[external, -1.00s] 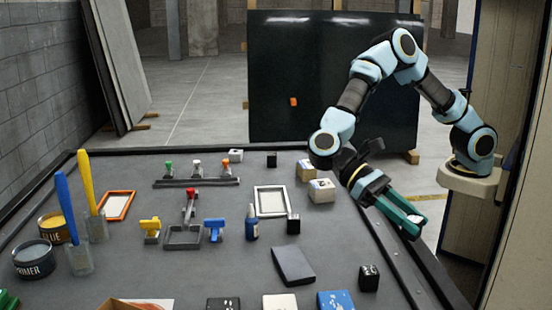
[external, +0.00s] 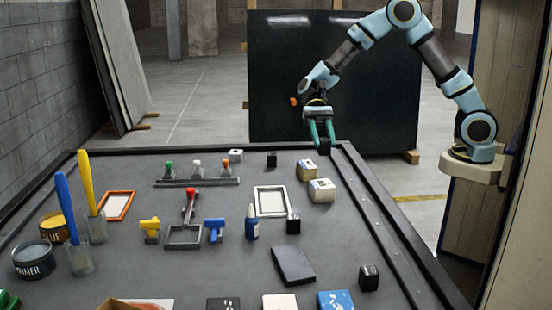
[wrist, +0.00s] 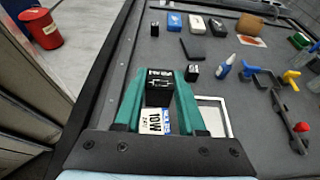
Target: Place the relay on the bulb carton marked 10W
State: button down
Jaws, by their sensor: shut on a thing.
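My gripper (external: 319,143) points down above the far right part of the bench, behind two small cartons. In the wrist view my gripper (wrist: 158,80) is shut on a black box-shaped relay (wrist: 159,88) with white print on top. A white carton marked 10W (wrist: 153,121) shows between the fingers, below the relay in the wrist picture and partly hidden. In the external view two pale cartons stand side by side, one further back (external: 307,171) and one nearer (external: 321,191); their marks are too small to read.
A white-framed tray (external: 271,202) lies left of the cartons. Small black blocks (external: 293,224) (external: 369,278), a dark slab (external: 293,266) and a blue bottle (external: 252,224) stand nearer. A raised rail (external: 385,225) runs along the bench's right edge.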

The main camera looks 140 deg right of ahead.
aim_at(322, 183)
notch_tip(322, 183, down, 9)
jog(key=shift+f+p, duration=0.1)
jog(key=shift+p, duration=0.25)
jog(key=c, duration=0.5)
grip_release()
jog(key=b+v, duration=0.1)
jog(key=v, duration=1.1)
jog(key=shift+b, duration=0.4)
jog(key=shift+w, duration=0.1)
